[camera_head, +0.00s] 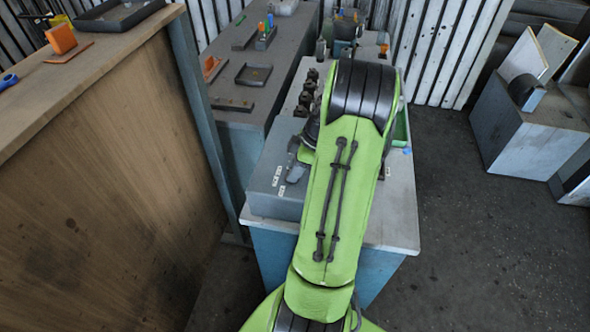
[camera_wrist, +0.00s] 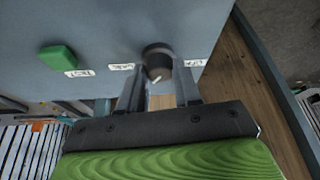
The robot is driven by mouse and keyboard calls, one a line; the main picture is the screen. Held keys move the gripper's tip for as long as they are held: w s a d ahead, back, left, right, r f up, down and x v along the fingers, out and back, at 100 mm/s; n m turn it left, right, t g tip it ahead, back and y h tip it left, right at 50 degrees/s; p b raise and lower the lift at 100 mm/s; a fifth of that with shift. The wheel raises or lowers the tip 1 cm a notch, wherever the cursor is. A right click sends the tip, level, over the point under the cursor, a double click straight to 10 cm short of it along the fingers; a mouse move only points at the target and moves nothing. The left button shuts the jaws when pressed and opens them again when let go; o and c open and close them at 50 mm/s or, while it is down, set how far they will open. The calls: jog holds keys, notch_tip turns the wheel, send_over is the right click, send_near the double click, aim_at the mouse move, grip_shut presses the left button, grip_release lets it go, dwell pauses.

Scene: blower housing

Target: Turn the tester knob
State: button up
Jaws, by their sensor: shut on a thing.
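The tester is a grey-blue box (camera_head: 270,185) on the near end of the bench, partly covered by my green arm in the head view. In the wrist view its grey face (camera_wrist: 105,28) fills the top. The black round knob (camera_wrist: 157,55) sticks out of that face and has a small white mark on its rim. My gripper (camera_wrist: 159,82) has one finger on each side of the knob and is shut on it. In the head view my gripper (camera_head: 297,157) is at the box, and the knob cannot be made out there.
A green button (camera_wrist: 58,57) sits left of the knob, with small white labels (camera_wrist: 121,67) nearby. The bench top (camera_head: 400,215) is bare at its near right. A tall wooden-sided counter (camera_head: 110,170) stands left. Dark floor (camera_head: 480,240) lies open to the right.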

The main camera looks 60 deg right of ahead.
jog(key=m+h+b, duration=0.1)
jog(key=m+b, duration=0.1)
jog(key=m, duration=0.1)
jog(key=shift+a+f+t, duration=0.1)
jog(key=shift+a+t, duration=0.05)
jog(key=shift+t, duration=0.25)
jog(key=shift+a+m+h+b, duration=0.1)
jog(key=shift+m+h+b, duration=0.7)
jog(key=shift+m, duration=0.8)
jog(key=o, duration=1)
jog(key=shift+o, duration=0.2)
jog(key=p+v, duration=0.2)
jog(key=v, duration=1.4)
jog(key=shift+p, duration=0.4)
